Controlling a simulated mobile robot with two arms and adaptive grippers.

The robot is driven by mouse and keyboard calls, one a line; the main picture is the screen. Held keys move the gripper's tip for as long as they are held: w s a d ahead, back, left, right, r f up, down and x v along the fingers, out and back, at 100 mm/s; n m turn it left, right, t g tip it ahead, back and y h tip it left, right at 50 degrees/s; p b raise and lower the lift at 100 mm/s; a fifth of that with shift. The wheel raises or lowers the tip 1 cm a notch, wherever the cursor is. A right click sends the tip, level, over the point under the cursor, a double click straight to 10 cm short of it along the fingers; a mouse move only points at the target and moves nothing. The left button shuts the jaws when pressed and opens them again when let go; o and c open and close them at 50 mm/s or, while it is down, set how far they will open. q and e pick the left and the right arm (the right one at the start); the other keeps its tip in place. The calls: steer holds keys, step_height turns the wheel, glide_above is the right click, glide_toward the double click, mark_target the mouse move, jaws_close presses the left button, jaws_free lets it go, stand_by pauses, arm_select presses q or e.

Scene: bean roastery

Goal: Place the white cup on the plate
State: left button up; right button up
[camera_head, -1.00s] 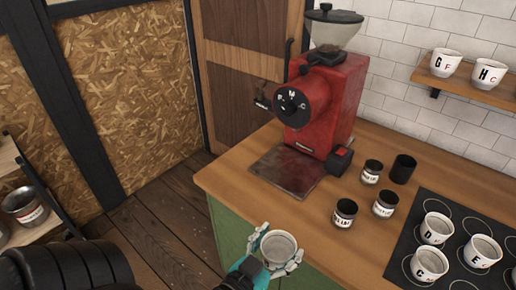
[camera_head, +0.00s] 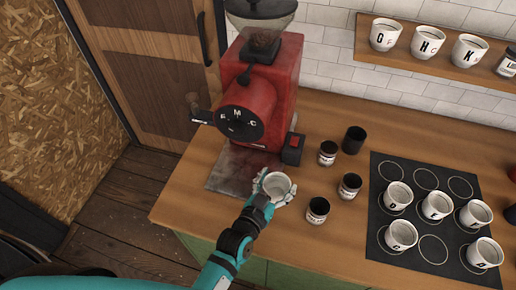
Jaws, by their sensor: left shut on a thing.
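A white cup (camera_head: 278,183) is held in my left gripper (camera_head: 273,190), whose pale fingers close around its sides. The cup is upright and looks empty. It shows at the right front edge of the dark metal plate (camera_head: 228,172) below the red grinder. I cannot tell how high it is above the counter. The plate lies on the wooden counter, and its visible surface is bare. My right gripper is not in view.
The red grinder (camera_head: 268,92) stands behind the plate. Small dark jars (camera_head: 318,210) and a black cup (camera_head: 354,140) stand right of my gripper. A black mat (camera_head: 385,168) with several white lettered cups lies further right. A shelf (camera_head: 430,62) holds more cups.

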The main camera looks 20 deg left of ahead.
arm_select(q)
steer(key=shift+w, duration=0.45)
steer(key=w+a+b, duration=0.2)
steer(key=a, duration=0.1)
steer(key=w+a+f+b, duration=0.1)
steer(key=w+a+b, duration=0.1)
steer(key=w+a, duration=0.1)
steer(key=w+a+b, duration=0.2)
steer(key=a+b, duration=0.1)
steer(key=shift+w+a+f, duration=0.15)
steer(key=shift+w+f, duration=0.1)
steer(key=shift+w, duration=0.15)
steer(key=shift+w+a+b, duration=0.6)
steer(key=shift+w+a, duration=0.35)
steer(key=shift+w+a+r, duration=0.1)
steer(key=shift+w+a, duration=0.05)
steer(key=shift+a, duration=0.05)
step_height(320, 180, down, 4)
steer(key=b, duration=0.4)
steer(key=shift+r, duration=0.35)
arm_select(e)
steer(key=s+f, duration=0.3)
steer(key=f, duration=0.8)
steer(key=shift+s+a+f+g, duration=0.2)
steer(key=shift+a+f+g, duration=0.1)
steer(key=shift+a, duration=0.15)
